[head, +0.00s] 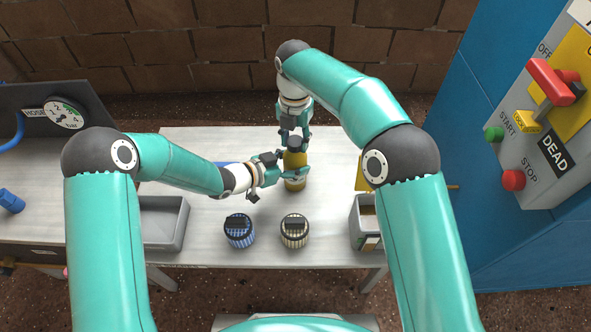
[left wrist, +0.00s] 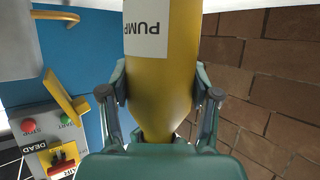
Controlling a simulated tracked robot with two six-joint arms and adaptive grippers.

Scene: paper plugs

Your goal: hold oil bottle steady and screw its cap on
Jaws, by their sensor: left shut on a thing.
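The yellow oil bottle (head: 295,161) stands upright near the middle of the white table. It also shows in the left wrist view (left wrist: 178,70), where a white label reads "PUMP" and the body tapers. My left gripper (head: 284,172) is shut on the bottle from the left; its fingers lie on either side of the bottle in the left wrist view (left wrist: 160,98). The dark cap (head: 295,143) is at the bottle's top. My right gripper (head: 295,134) points down over it, a finger on each side. Whether those fingers touch the cap is too small to tell. The neck's thread is hidden.
A blue ribbed jar (head: 239,232) and a beige ribbed jar (head: 294,232) stand at the table's front. Grey bins stand at the left (head: 163,241) and right (head: 362,232). A control panel (head: 541,150) is at the right. The table between bottle and jars is clear.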

